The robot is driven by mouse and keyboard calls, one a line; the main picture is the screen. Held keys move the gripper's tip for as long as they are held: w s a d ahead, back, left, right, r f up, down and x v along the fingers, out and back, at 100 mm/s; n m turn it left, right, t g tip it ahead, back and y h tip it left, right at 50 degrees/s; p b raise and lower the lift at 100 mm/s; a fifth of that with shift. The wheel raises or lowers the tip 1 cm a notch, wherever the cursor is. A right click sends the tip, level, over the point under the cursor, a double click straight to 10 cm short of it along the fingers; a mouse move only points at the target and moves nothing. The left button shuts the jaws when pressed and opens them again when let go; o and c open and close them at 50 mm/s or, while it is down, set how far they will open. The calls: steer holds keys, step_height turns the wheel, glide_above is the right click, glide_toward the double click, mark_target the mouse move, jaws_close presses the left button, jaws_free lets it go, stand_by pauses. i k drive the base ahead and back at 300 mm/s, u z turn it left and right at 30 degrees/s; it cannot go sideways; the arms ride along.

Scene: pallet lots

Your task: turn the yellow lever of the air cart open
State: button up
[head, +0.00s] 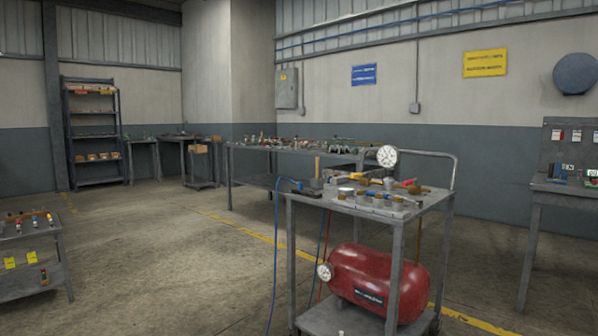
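The air cart (437,197) stands in front of me, right of centre, as a grey metal cart with a push rail at its far right. A red tank (372,278) lies on its lower shelf, with a white-faced gauge at its left end. A larger round gauge (387,156) stands above the top. Among small fittings on the top is a small yellow-orange part (370,181), which may be the yellow lever; it is too small to tell its shape or setting. My gripper is not in view.
A blue hose (275,262) hangs from the cart's left side to the floor. A long workbench (229,180) with small parts stands behind the cart. Another bench (536,192) is at the right and a low cart (32,284) at the left. The floor between is clear.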

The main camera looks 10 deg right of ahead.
mark_target(358, 174)
steer(key=u, duration=0.65)
steer(key=i, duration=2.55)
steer(key=z, duration=1.6)
steer(key=i, duration=0.65)
steer(key=z, duration=0.6)
